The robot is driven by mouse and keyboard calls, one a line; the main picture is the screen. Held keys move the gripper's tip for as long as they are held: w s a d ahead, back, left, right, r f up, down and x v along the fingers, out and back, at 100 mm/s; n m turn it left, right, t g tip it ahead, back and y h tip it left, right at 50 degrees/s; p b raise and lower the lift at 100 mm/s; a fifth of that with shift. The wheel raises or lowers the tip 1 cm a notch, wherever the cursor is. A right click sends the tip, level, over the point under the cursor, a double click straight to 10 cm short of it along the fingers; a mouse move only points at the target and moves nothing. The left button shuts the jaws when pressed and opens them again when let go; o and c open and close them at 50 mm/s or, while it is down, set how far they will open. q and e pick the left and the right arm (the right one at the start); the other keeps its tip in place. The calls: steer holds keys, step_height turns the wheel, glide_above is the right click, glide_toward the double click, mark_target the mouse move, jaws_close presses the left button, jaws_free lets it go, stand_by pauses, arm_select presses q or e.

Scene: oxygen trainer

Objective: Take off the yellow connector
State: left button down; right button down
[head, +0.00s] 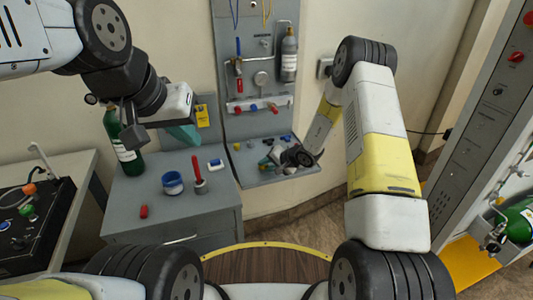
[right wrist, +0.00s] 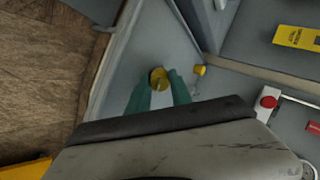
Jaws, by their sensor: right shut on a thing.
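The yellow connector (right wrist: 158,78) shows in the right wrist view as a small round yellow piece at the tips of my right gripper (right wrist: 160,86). The two teal fingers are on either side of it and closed on it, above a grey shelf surface. In the head view my right gripper (head: 270,160) is low over the shelf of the wall panel, and the connector cannot be made out there. My left gripper (head: 183,135) is raised over the grey cabinet, near the green bottle; its finger gap cannot be made out.
A second small yellow piece (right wrist: 200,70) is just right of the held one. The panel (head: 230,75) carries a gauge and a grey bottle (head: 289,55). On the cabinet (head: 190,212) are a green bottle (head: 128,155), a blue-white tub (head: 172,183) and a red-handled tool (head: 197,172).

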steer(key=shift+s+f, duration=0.1)
steer(key=shift+f, duration=0.15)
steer(key=shift+s+d+f, duration=0.1)
steer(key=shift+s+f, duration=0.1)
steer(key=shift+f, duration=0.2)
steer(key=c, duration=1.1)
jaws_free()
steer(key=v, duration=0.5)
steer(key=r+v, duration=0.1)
steer(key=v, duration=0.2)
steer(key=shift+w, duration=0.3)
